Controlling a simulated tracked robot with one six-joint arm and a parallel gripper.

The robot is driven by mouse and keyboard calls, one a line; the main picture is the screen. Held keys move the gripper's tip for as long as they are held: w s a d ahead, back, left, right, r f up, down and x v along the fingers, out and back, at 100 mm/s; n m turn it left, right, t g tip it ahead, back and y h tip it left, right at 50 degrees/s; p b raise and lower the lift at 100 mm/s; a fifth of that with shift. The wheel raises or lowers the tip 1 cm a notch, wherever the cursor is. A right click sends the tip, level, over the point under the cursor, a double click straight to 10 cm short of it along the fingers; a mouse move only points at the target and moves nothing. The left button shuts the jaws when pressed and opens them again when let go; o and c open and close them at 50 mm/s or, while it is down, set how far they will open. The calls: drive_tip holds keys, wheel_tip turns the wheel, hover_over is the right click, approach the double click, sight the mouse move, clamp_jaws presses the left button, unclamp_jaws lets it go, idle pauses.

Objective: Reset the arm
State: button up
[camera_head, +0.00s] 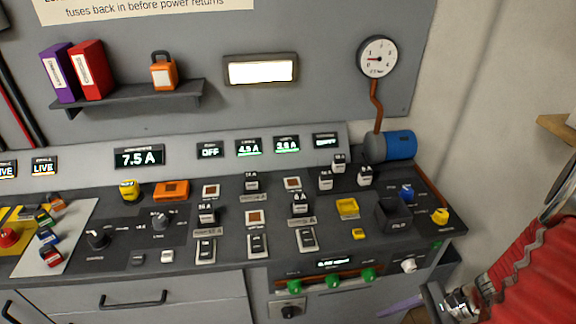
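The red ribbed sleeve at the lower right looks like part of my arm, reaching in from the right edge. A dark and metallic end, which appears to be my gripper (453,304), is at the sleeve's lower left, cut by the bottom edge. It is in front of the right end of the console (130,262), low and to the right of the green knobs (333,281). The fingertips are not clear, so I cannot tell whether it is open or shut. I see nothing clearly held in it.
The console carries several fuses, switches, a yellow tray (347,208) and a black open box (393,216). A blue cylinder (400,145) and pressure gauge (378,58) are at the back right. A shelf (135,96) holds two binders and an orange padlock (163,74).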

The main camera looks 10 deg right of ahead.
drive_tip(key=w+a+r+n+h, duration=0.2)
drive_tip(key=r+n+h, duration=0.3)
drive_tip(key=r+n, duration=0.25)
drive_tip(key=w+a+r+n+h, duration=0.1)
drive_tip(key=a+r+n+h, duration=0.1)
drive_tip(key=r+n+h, duration=0.5)
drive_tip(key=a+r+n+t+y, duration=0.2)
drive_tip(key=a+r+n+t, duration=0.2)
drive_tip(key=a+r, duration=0.6)
wheel_tip(320, 180, up, 3)
drive_tip(key=shift+a+r, duration=0.1)
drive_tip(key=shift+a, duration=0.05)
drive_tip(key=shift+w, duration=0.1)
